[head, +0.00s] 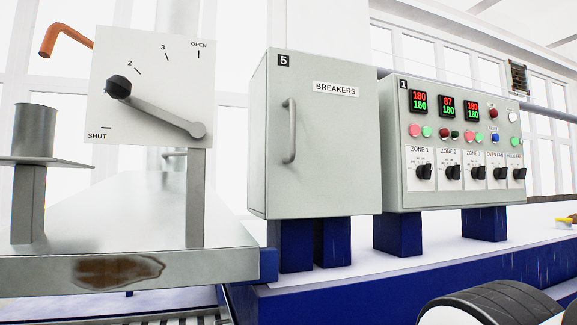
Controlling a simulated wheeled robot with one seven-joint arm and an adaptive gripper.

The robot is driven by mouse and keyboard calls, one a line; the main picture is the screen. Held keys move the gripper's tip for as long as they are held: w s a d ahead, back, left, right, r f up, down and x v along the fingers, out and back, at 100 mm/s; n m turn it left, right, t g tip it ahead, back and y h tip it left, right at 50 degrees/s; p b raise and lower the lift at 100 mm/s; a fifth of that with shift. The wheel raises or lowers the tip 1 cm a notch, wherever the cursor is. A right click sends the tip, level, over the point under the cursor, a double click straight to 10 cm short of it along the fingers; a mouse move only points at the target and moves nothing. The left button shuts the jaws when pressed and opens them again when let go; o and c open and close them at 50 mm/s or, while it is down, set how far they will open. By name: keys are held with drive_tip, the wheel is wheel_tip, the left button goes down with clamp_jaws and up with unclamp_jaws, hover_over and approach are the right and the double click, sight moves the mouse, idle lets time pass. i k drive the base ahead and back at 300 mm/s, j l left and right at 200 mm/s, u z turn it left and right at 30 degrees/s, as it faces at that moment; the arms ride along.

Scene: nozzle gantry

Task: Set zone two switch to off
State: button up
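The control panel (392,140), marked 1, is a grey-green box at the right. The zone 2 switch (452,172) is a black rotary knob on a white plate, second from the left in the bottom row. Its small position marks are too fine to read, so I cannot tell its setting. The zone 2 display (447,106) above it reads 87 in red over 180 in green. The red and green lamps under that display look dark. My gripper is not in view.
Similar knobs flank it: zone 1 (424,172) at left, another zone knob (475,173) at right. A closed breaker cabinet (330,150) stands left of the panel. Further left is a lever dial plate (150,85). A black rounded part of mine fills the lower right.

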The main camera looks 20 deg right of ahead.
sight(452, 172)
drive_tip(key=z, duration=1.1)
